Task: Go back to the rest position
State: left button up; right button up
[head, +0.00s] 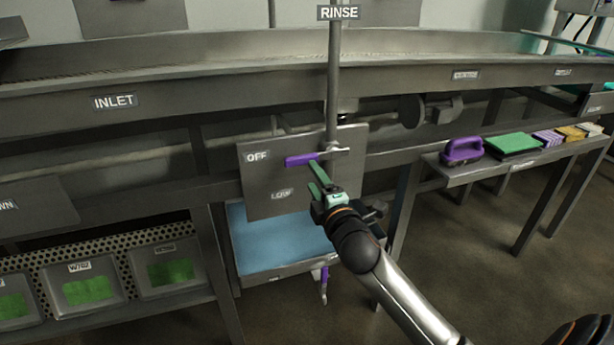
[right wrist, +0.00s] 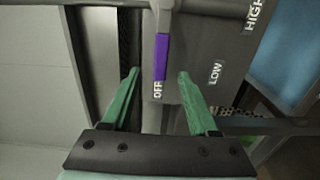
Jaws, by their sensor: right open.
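My right gripper (head: 318,178) has green fingers and is just below and to the right of a purple valve handle (head: 301,160) in the head view. The handle lies level, pointing left at the OFF label on a grey plate (head: 258,185). In the right wrist view the fingers (right wrist: 157,88) are apart, with the purple handle (right wrist: 161,56) showing between and beyond them. Nothing is held between the fingers. I cannot tell whether a finger touches the handle. My left gripper is not in view.
A long metal trough with an INLET label (head: 115,101) runs across above. A blue-topped tray (head: 270,240) sits below the plate. A side shelf (head: 470,172) at right holds a purple tool (head: 462,151) and a green pad (head: 513,144). Bins with green contents (head: 90,290) stand at lower left.

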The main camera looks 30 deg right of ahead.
jog(key=s+a+f+m+g+y+p, duration=0.25)
jog(key=s+a+f, duration=0.3)
jog(key=f, duration=0.35)
jog(key=s+a+f+m+g+y+p, duration=0.2)
jog(key=s+a+f+m+g, duration=0.15)
jog(key=s+f, duration=0.4)
jog(key=s+a+f+m+g+y+p, duration=0.1)
jog(key=s+a+f+m+g+y, duration=0.1)
jog(key=s+a+f+m, duration=0.5)
jog(key=s+a+f, duration=0.1)
jog(key=s+f, duration=0.2)
jog(key=s, duration=0.3)
jog(key=shift+a+f+p, duration=0.15)
jog(key=shift+a+p, duration=0.15)
jog(key=shift+p, duration=0.05)
jog(key=shift+s+f, duration=0.1)
jog(key=shift+s, duration=0.15)
jog(key=shift+c, duration=0.2)
